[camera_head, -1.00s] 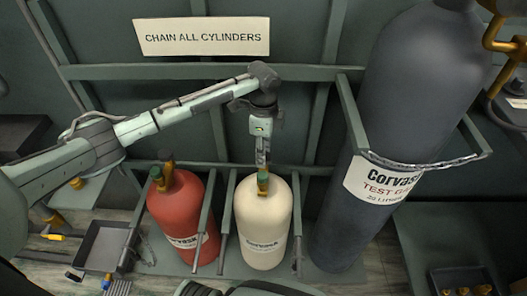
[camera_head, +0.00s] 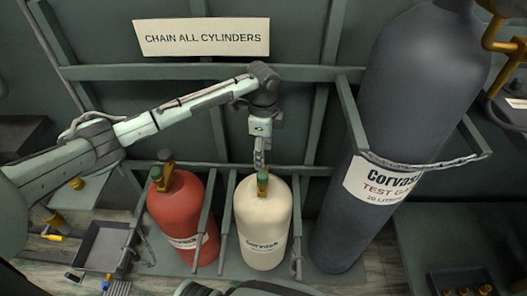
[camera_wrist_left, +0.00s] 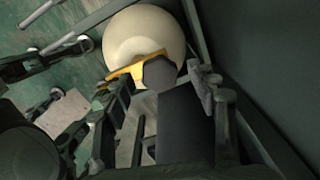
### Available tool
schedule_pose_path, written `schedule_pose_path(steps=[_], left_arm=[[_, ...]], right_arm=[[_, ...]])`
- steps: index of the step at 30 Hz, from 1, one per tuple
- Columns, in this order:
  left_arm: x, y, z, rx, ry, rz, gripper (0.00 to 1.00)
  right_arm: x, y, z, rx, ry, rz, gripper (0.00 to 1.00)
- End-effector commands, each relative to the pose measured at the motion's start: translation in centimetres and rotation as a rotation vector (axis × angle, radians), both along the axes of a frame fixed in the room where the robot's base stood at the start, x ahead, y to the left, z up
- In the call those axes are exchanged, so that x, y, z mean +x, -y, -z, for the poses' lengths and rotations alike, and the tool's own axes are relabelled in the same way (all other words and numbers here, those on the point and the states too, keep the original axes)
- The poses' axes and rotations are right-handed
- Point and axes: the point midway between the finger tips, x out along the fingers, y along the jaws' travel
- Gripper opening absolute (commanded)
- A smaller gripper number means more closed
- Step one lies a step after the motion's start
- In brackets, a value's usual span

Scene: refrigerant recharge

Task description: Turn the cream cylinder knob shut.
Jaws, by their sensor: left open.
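The cream cylinder (camera_head: 263,222) stands upright in the rack, between the red cylinder and the large dark one. Its green knob (camera_head: 262,177) sits on a yellow valve at the top. My left gripper (camera_head: 260,164) points down just above the knob. In the left wrist view the cream cylinder's top (camera_wrist_left: 148,32) and yellow valve (camera_wrist_left: 126,72) show beyond the open fingers (camera_wrist_left: 160,82). A grey faceted shape between the fingertips appears to be the knob; contact cannot be told. My right gripper is not in view.
The red cylinder (camera_head: 180,215) stands close on the left, with its own valve. The large dark cylinder (camera_head: 400,100) leans on the right behind a chain (camera_head: 425,164). Rack bars flank the cream cylinder. A grey tray (camera_head: 100,247) lies at lower left.

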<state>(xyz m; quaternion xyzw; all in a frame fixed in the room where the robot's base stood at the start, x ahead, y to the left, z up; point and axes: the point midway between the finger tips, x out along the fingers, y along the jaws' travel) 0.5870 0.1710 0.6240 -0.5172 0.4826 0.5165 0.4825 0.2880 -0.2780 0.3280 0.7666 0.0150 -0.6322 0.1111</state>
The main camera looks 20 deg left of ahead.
Motion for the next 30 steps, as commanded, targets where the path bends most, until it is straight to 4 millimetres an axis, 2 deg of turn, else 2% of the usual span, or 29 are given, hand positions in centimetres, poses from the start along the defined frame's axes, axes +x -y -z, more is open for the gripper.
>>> schedule_pose_path(steps=[5, 8, 15, 21, 25, 30], left_arm=[[0.0, 0.0, -0.9, 0.000, 0.001, 0.000, 0.58], [0.1, 0.0, -2.6, 0.000, 0.003, 0.001, 0.58], [0.1, 0.0, -7.8, -0.002, 0.004, 0.002, 0.58], [0.1, 0.0, -10.9, -0.001, 0.002, 0.000, 0.58], [0.0, 0.0, -11.8, 0.000, 0.001, 0.000, 0.58], [0.0, 0.0, -12.1, 0.000, 0.000, 0.000, 0.58]], right_arm=[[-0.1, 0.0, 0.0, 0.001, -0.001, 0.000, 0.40], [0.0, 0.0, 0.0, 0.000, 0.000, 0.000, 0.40], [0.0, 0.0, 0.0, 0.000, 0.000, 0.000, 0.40], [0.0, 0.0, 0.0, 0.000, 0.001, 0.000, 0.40], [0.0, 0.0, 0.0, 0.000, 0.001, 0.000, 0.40], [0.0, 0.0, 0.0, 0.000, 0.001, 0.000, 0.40]])
